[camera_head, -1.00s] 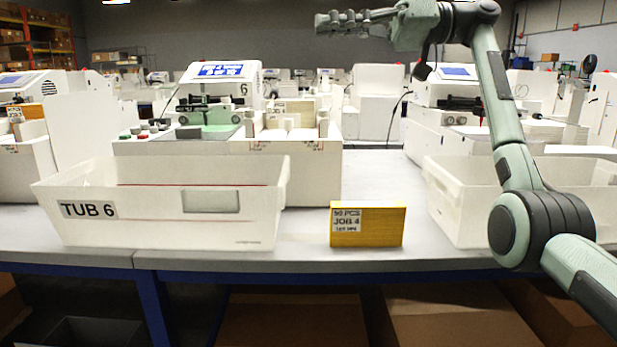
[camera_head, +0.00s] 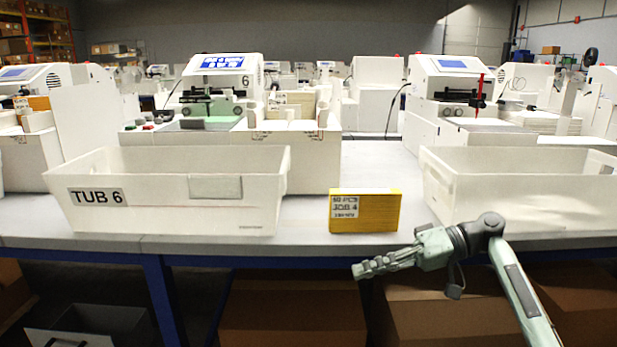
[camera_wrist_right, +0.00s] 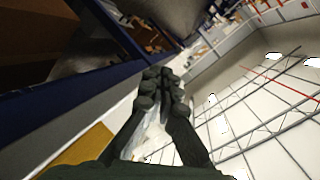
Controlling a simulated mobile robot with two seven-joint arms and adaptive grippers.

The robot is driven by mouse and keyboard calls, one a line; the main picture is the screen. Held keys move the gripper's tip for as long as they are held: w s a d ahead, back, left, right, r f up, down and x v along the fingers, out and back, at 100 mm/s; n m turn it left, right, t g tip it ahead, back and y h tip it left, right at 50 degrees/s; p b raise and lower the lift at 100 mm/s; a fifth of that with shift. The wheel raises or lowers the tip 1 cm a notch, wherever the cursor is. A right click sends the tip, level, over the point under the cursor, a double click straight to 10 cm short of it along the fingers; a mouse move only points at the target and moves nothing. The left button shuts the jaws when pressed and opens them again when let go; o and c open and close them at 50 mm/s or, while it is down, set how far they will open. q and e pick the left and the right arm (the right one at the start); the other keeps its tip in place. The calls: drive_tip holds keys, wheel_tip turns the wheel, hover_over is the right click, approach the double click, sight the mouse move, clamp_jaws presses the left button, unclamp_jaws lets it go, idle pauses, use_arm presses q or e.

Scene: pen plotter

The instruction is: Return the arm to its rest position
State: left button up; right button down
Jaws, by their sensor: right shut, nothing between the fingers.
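My right gripper (camera_head: 358,271) is shut and empty. It is in front of the table edge in the head view, a little below the tabletop and just below the yellow box, pointing left. In the right wrist view the fingers (camera_wrist_right: 162,88) are closed together with nothing between them. My left gripper is in neither view.
A yellow box (camera_head: 384,211) labelled JOB 4 stands near the front edge of the table (camera_head: 300,225). A white bin labelled TUB 6 (camera_head: 150,217) is left of it, another white bin (camera_head: 520,200) right. Plotter machines stand behind. Cardboard boxes (camera_head: 290,310) are below the table.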

drive_tip(key=s+f, duration=0.4)
drive_tip(key=f, duration=0.3)
drive_tip(key=w+d+f+m+t+h, duration=0.4)
drive_tip(key=w+d+f+h, duration=0.4)
drive_tip(key=d+f, duration=0.15)
drive_tip(key=w+d+r+m+t+h, duration=0.1)
drive_tip(key=w+d+t+h, duration=0.3)
drive_tip(key=d, duration=0.6)
drive_tip(key=w+d+r+m+g+h, duration=0.1)
drive_tip(key=w+d+m+h, duration=0.15)
drive_tip(key=d+h, duration=0.6)
drive_tip(key=s+a+f+n+g+y, duration=0.1)
drive_tip(key=s+a+f+y, duration=0.15)
drive_tip(key=s+f, duration=0.6)
drive_tip(key=s+a+f+n+g+y, duration=0.1)
drive_tip(key=s+a+f, duration=0.2)
drive_tip(key=s+f, duration=0.5)
drive_tip(key=s+a+f, duration=0.1)
drive_tip(key=s+a, duration=0.1)
drive_tip(key=s, duration=0.5)
drive_tip(key=s+a+f+g, duration=0.1)
drive_tip(key=s+a+f, duration=0.1)
drive_tip(key=s, duration=0.6)
drive_tip(key=s+a+f+g+y, duration=0.1)
drive_tip(key=s+a+f, duration=0.1)
drive_tip(key=s, duration=0.6)
drive_tip(key=shift+s+a, duration=0.15)
drive_tip(key=shift+a, duration=0.1)
drive_tip(key=shift+f, duration=0.15)
